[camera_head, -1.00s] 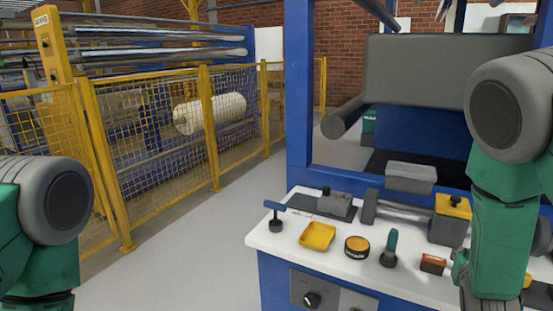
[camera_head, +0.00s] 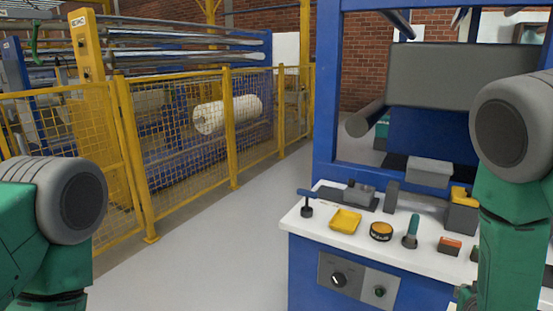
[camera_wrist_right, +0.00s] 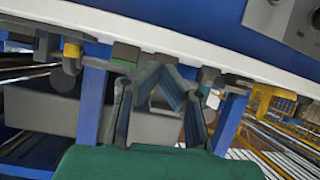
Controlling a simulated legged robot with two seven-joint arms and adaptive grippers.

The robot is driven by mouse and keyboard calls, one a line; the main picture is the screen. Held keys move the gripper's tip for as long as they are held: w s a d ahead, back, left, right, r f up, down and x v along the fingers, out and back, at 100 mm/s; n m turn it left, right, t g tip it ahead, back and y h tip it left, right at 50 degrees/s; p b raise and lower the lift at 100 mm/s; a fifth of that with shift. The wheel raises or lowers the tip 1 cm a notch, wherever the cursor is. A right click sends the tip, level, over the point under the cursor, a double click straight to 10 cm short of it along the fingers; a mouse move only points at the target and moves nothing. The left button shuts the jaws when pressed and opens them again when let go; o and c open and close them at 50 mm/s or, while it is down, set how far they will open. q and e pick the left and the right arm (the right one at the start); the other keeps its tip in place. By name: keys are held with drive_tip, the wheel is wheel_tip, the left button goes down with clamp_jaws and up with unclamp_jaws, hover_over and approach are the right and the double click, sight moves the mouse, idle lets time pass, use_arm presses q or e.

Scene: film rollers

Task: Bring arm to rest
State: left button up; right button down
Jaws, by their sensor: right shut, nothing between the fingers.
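My right arm (camera_head: 508,200), green with a grey joint, hangs down at the right edge of the head view in front of the machine bench. In the right wrist view my right gripper (camera_wrist_right: 158,75) is shut and empty, its dark fingers meeting near the bench's edge. Nothing is between the fingers. My left arm (camera_head: 45,230) shows at the lower left of the head view; its gripper is out of the picture.
A yellow mesh fence (camera_head: 190,150) stands left. Grey floor (camera_head: 235,240) between is clear.

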drive_tip(key=s+a+f+n+g+y, duration=0.25)
drive_tip(key=s+a+f, duration=0.25)
drive_tip(key=s+f, duration=0.3)
drive_tip(key=s+a+f+n+g+y, duration=0.15)
drive_tip(key=s+a+f+g, duration=0.35)
drive_tip(key=s, duration=0.5)
use_arm(q)
drive_tip(key=shift+s+a+f, duration=0.1)
drive_tip(key=shift+a+f, duration=0.15)
drive_tip(key=shift+a, duration=0.45)
use_arm(e)
drive_tip(key=s+a+f+g+y, duration=0.1)
drive_tip(key=s+a, duration=0.2)
drive_tip(key=s, duration=0.3)
drive_tip(key=s+a+f+n+g+y, duration=0.1)
drive_tip(key=s+a+f+g, duration=0.1)
drive_tip(key=s, duration=0.5)
drive_tip(key=shift+s+a+f+n, duration=0.15)
drive_tip(key=shift+s+a+n, duration=0.15)
drive_tip(key=shift+a, duration=0.3)
